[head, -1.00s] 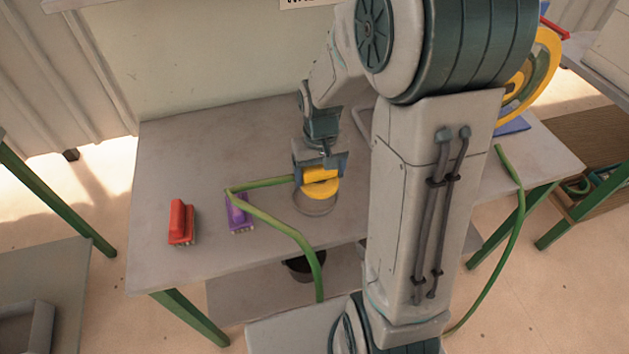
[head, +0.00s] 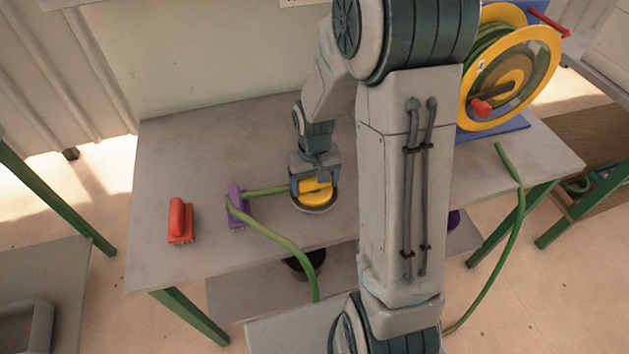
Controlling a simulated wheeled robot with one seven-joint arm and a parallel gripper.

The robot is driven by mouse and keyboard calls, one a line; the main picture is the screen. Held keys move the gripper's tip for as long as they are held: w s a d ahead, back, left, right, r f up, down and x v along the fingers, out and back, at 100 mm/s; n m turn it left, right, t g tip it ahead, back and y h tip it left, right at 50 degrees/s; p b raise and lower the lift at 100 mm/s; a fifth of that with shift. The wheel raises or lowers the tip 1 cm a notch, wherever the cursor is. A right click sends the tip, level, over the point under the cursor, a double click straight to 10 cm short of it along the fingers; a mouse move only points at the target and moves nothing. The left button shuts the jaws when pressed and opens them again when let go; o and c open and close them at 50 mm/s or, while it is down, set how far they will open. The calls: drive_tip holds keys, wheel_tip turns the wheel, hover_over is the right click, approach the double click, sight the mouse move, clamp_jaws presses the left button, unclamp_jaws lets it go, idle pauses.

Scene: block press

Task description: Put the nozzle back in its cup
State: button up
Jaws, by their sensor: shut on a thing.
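The yellow nozzle (head: 317,189), with the green hose (head: 268,191) running from its left side, is between the fingers of my gripper (head: 315,184), which is shut on it. The nozzle is low over the round grey cup (head: 316,209) on the table. The cup's front rim shows just below the nozzle. The nozzle looks to be at or inside the rim; I cannot tell whether it rests on the cup's bottom. My gripper hides the nozzle's top and the cup's back.
A red brush (head: 180,222) stands farther left. A yellow hose reel (head: 549,62) is at the table's right. The table's back left (head: 200,140) is clear.

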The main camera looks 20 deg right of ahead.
sight(315, 178)
drive_tip(key=shift+f, duration=0.4)
drive_tip(key=o, duration=1.1)
drive_tip(key=shift+r, duration=0.35)
wheel_tip(315, 178, up, 12)
drive_tip(key=shift+f+p, duration=0.2)
drive_tip(key=shift+p, duration=0.3)
drive_tip(key=s+r+t, duration=0.1)
drive_tip(key=s+r, duration=0.2)
drive_tip(key=s, duration=0.4)
drive_tip(key=s+r+t, duration=0.2)
drive_tip(key=s+r, duration=0.2)
drive_tip(key=s, duration=0.3)
